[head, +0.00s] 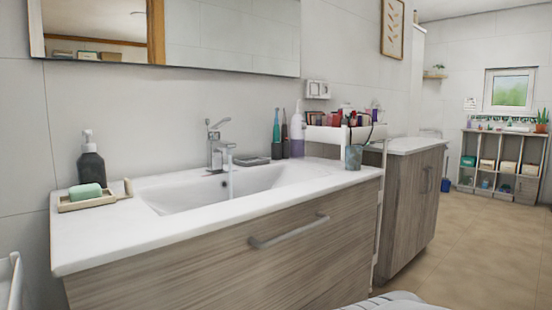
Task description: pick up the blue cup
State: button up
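A small grey-blue cup (354,157) stands upright at the right end of the white washbasin counter, close to its edge. It is the only cup-like thing I see on the counter, and its colour looks muted rather than strong blue. Its upper part is close to the white cart tray behind it. A pale ribbed shape at the bottom edge of the picture may be part of my own body. My gripper's fingers do not show.
A white cosmetics cart (325,134) holds several bottles behind the cup. A white-and-purple bottle (297,135) and toothbrushes (276,135) stand to the left. A soap dish (87,201) is far left. A blue bin (446,185) stands on the floor. Floor at right is clear.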

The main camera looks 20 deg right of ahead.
aim_at(353, 154)
jog(key=l+u, duration=0.1)
jog(key=l, duration=1.7)
jog(key=k, duration=0.05)
